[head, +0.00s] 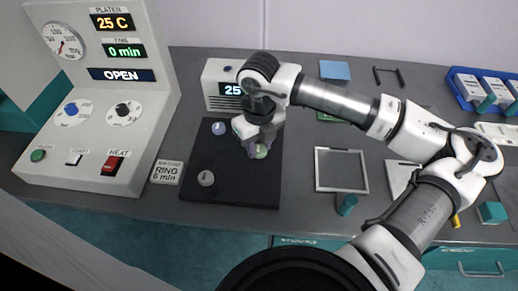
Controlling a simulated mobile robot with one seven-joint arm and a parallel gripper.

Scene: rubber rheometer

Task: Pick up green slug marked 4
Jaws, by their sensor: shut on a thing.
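A pale green slug (261,152) shows at the tip of my gripper (258,150), over the right part of a dark mat (225,195). My gripper points down and is shut on the green slug. Its fingers hide part of the slug, and I cannot read a mark on it. I cannot tell whether the slug touches the mat or is lifted. A bluish slug (219,128) sits at the mat's upper left, and a grey slug (206,178) sits at its lower left.
The control panel (140,120) stands at the left, reading 25 C, 0 min and OPEN. A label card (167,172) lies beside the mat. A white box with a display (222,75) stands behind. A framed tray (341,184) and a teal cylinder (347,204) are to the right.

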